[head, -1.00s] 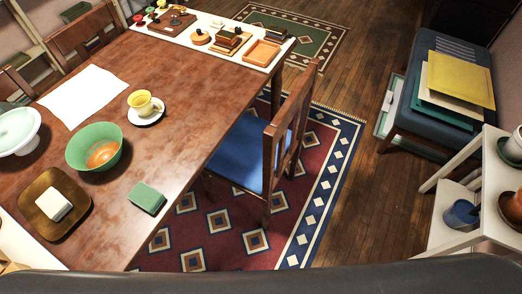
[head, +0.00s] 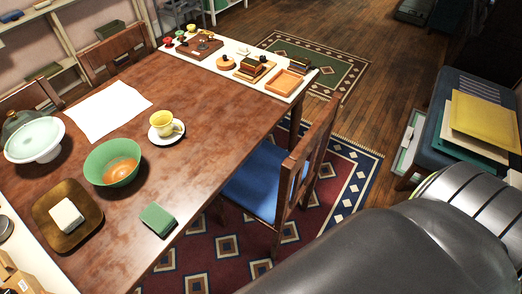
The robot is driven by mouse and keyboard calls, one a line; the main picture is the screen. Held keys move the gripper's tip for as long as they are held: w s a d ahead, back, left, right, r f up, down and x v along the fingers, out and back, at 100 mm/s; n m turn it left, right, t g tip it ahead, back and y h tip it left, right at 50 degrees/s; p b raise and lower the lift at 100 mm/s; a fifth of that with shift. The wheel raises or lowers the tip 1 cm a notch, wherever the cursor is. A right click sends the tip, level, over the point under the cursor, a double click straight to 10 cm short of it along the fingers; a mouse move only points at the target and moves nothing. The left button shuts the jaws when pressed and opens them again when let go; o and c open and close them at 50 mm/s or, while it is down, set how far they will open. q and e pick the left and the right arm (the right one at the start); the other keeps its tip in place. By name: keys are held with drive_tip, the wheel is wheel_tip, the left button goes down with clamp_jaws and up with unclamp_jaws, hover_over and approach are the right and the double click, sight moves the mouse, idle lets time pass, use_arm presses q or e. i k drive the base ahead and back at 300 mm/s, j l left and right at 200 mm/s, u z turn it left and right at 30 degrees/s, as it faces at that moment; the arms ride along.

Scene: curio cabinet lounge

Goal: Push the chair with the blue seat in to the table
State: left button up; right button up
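The chair with the blue seat (head: 256,181) stands at the right long side of the brown wooden table (head: 190,100). Its wooden backrest (head: 308,160) faces right, away from the table. The seat's left part goes under or beside the table edge, and a strip of blue seat shows between the edge and the backrest. Part of my dark arm covers the lower right of the head view, below and right of the chair. Neither gripper is in view.
A patterned red and blue rug (head: 230,250) lies under the chair. A dark bench (head: 458,120) with coloured boards stands at the right. On the table are a green bowl (head: 112,160), a yellow cup (head: 165,122) and a green block (head: 157,219). Bare floor lies beyond the rug.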

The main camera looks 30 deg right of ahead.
sight(269, 186)
drive_tip(key=l+u, duration=0.25)
drive_tip(key=l, duration=0.2)
drive_tip(key=l+u, duration=0.3)
drive_tip(key=l, duration=0.2)
drive_tip(key=l+u, duration=0.25)
drive_tip(key=l, duration=0.2)
drive_tip(key=k+l+u, duration=0.3)
drive_tip(key=l, duration=0.15)
drive_tip(key=l+u, duration=0.25)
drive_tip(key=l, duration=0.2)
